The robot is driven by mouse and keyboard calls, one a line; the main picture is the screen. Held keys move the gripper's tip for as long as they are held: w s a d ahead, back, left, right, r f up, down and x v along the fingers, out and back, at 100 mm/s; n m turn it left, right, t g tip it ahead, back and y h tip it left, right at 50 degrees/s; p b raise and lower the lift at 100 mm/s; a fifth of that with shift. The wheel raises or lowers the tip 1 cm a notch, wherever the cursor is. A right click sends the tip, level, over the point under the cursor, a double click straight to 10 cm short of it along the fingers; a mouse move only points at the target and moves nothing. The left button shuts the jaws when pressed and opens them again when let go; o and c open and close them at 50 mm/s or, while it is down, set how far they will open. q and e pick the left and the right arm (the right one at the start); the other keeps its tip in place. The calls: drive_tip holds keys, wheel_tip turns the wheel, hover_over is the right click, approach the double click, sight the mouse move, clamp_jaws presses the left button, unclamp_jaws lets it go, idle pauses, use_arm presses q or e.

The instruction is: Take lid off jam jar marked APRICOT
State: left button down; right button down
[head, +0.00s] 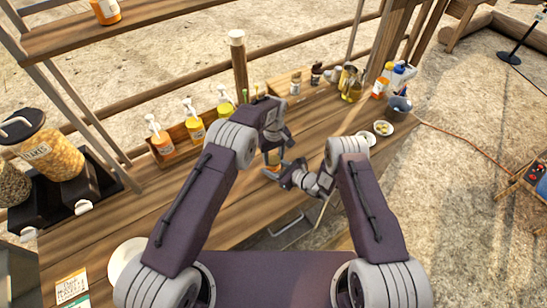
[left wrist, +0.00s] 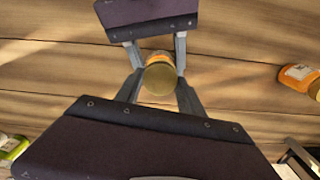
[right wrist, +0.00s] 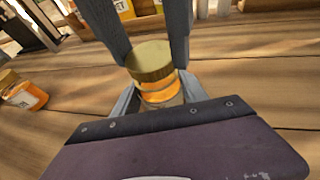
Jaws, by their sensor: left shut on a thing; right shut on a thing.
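A small jam jar with orange contents (head: 273,168) stands between my two grippers above the wooden counter. In the right wrist view its gold lid (right wrist: 151,60) is on top of the orange jar body (right wrist: 158,91). My left gripper (head: 271,150) comes from above, its fingers shut on the lid's sides. My right gripper (head: 280,173) comes from the side, low down, and is shut on the jar body. The lid also shows in the left wrist view (left wrist: 159,80). No readable label shows on this jar; its front is hidden by the fingers.
Pump bottles (head: 195,124) stand in a wooden rack at the left. Small jars, bottles and bowls (head: 383,128) stand further right.

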sight(274, 159)
use_arm(q)
drive_tip(key=shift+r, duration=0.85)
drive_tip(key=shift+r, duration=2)
use_arm(e)
drive_tip(key=c, duration=0.5)
unclamp_jaws()
